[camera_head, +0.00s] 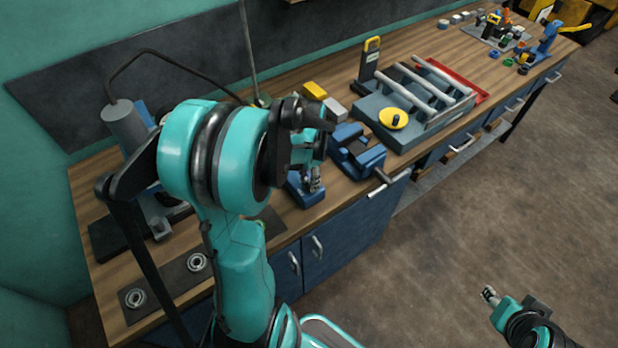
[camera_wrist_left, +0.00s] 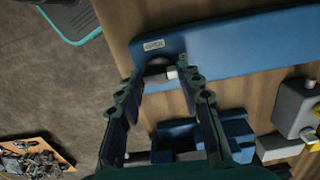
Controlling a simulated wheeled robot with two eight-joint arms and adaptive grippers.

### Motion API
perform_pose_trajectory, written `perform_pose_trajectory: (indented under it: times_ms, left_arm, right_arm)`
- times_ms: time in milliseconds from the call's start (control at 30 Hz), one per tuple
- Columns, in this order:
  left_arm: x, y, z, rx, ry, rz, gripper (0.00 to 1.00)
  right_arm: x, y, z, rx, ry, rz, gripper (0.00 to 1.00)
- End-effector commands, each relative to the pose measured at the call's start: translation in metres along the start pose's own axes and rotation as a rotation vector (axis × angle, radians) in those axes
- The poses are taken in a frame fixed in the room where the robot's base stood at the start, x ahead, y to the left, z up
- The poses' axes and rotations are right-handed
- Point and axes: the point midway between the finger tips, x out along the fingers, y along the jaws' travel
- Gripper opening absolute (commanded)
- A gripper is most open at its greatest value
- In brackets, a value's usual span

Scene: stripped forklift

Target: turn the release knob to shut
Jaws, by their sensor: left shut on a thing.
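The release knob (camera_wrist_left: 158,68) is a dark round knob with a pale stub, on a long blue body (camera_wrist_left: 240,45) in the left wrist view. A small label plate (camera_wrist_left: 153,45) is fixed just above the knob; its wording is too small to read surely. My left gripper (camera_wrist_left: 163,74) has its two fingers on either side of the knob and is shut on it. In the head view the left gripper (camera_head: 314,178) is over the blue unit (camera_head: 304,196) at the bench's front edge, hiding the knob. My right gripper (camera_head: 489,295) hangs over the floor, away from the bench.
A blue vise (camera_head: 358,153) stands just right of the left gripper, its handle past the bench edge. A yellow block (camera_head: 314,91) is behind. The floor at right is clear.

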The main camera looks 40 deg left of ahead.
Motion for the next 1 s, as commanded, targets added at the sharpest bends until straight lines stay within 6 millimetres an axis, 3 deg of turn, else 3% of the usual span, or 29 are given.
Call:
perform_pose_trajectory:
  times_ms: [133,167,200,233,633,1000]
  left_arm:
    - [0.0,0.0,0.0,0.001,0.0,-0.001,0.07]
    - [0.0,0.0,0.0,0.001,0.0,-0.001,0.44]
    - [0.0,0.0,0.0,0.001,0.0,-0.001,0.54]
    - [0.0,0.0,0.0,0.0,0.0,-0.001,0.57]
    - [-0.008,0.0,0.0,-0.001,0.0,0.0,0.57]
    - [-0.081,0.0,0.0,0.0,0.0,0.0,0.57]
  right_arm:
    - [0.0,0.0,0.0,0.0,0.0,0.0,0.4]
    - [0.0,0.0,0.0,0.0,0.0,0.0,0.4]
    - [0.0,0.0,0.0,0.0,0.0,0.0,0.4]
    - [0.0,0.0,0.0,0.0,0.0,0.0,0.4]
    - [0.0,0.0,0.0,0.0,0.0,0.0,0.4]
    - [0.0,0.0,0.0,0.0,0.0,0.0,0.4]
